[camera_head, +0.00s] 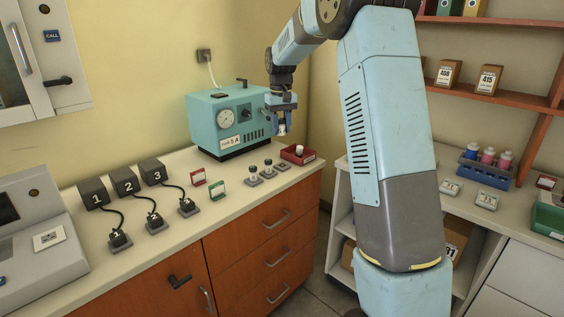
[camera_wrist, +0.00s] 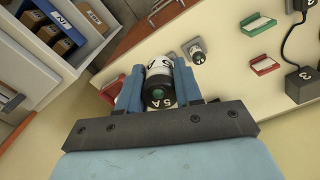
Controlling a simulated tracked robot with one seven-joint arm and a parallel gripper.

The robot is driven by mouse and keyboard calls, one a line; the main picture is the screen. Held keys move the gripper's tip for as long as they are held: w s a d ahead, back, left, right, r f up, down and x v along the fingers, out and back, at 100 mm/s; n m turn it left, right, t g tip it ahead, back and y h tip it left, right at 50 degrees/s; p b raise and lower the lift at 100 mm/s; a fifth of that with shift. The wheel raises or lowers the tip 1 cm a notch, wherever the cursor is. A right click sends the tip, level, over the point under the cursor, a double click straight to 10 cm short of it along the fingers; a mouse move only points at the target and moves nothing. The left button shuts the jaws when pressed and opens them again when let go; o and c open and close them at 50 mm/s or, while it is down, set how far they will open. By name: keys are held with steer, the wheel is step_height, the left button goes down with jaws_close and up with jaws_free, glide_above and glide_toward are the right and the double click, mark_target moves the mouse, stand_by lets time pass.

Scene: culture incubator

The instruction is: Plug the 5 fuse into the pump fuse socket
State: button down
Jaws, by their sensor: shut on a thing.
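My gripper (camera_head: 283,118) hangs above the counter's far end, in front of the right part of the teal pump box (camera_head: 215,106), which bears a "5 A" fuse label (camera_head: 230,141). It is shut on the 5 fuse (camera_head: 282,129), a white piece with a dark end. In the wrist view the fuse (camera_wrist: 160,88) shows between the fingers, with "5 A" on its dark cap around a green dot. On the counter below stand two grey sockets (camera_head: 253,178) with upright pieces in them. A third, flat grey socket (camera_head: 283,167) looks empty. I cannot read which is the pump's.
A red tray (camera_head: 308,159) with a white-topped piece lies right of the sockets. Red (camera_head: 198,178) and green (camera_head: 217,190) card holders and several black plugs on cables (camera_head: 155,222) stand to the left. A shelf unit (camera_head: 490,103) is at right.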

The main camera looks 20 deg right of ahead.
steer(key=s+r, duration=0.3)
steer(key=r, duration=1.1)
steer(key=shift+s+a+n, duration=0.15)
steer(key=shift+a+n, duration=0.2)
steer(key=shift+n, duration=0.05)
